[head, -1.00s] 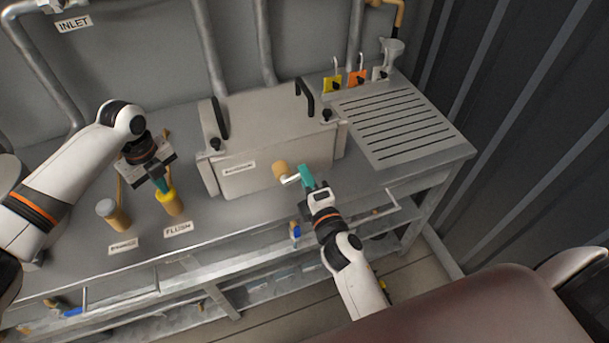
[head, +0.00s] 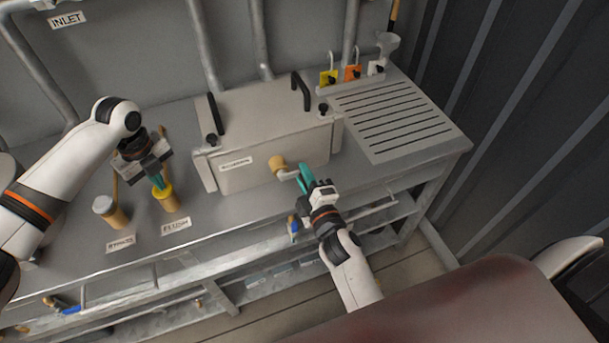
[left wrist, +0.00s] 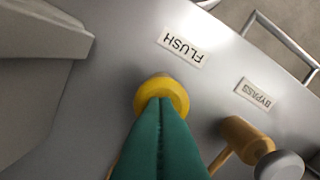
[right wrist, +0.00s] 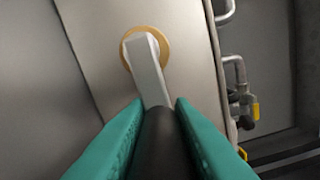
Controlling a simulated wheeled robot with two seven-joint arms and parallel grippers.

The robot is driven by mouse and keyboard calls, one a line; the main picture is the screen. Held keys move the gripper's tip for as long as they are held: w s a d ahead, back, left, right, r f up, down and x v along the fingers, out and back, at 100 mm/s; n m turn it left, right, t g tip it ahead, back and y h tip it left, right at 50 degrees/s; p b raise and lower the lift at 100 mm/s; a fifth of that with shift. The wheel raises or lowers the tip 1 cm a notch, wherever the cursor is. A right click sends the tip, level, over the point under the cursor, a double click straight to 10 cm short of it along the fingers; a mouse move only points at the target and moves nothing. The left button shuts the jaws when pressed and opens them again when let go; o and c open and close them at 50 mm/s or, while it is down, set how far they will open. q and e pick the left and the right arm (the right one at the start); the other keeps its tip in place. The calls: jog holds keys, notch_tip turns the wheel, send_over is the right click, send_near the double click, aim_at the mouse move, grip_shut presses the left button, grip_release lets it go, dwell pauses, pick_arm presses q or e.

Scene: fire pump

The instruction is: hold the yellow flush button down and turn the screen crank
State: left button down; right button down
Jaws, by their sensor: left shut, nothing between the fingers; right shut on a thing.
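The yellow flush button (head: 166,191) tops a tan post on the bench, behind the FLUSH label (head: 176,224). My left gripper (head: 158,182) is shut and empty, its fingertips on the button's top; the left wrist view shows the tips against the yellow cap (left wrist: 162,92). How far down the button is, I cannot tell. The screen crank (head: 288,174) sticks out of the front of the grey box on a tan hub (head: 278,163). My right gripper (head: 305,176) is shut on its handle; the right wrist view shows the dark handle (right wrist: 166,140) between the green fingers, below the pale crank arm (right wrist: 147,70).
The grey-capped bypass post (head: 107,208) stands left of the flush button. The grey screen box (head: 270,130) has black handles on top. A slotted drain board (head: 395,118) lies to its right. A rail (head: 350,213) runs below the bench's front edge.

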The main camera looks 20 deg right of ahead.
jog(key=shift+w+r, duration=0.1)
jog(key=shift+r, duration=0.25)
jog(key=c, duration=1.5)
grip_release()
jog(key=shift+o, duration=1)
jog(key=shift+f, duration=0.15)
notch_tip(320, 180, up, 10)
jog(key=shift+r, duration=0.1)
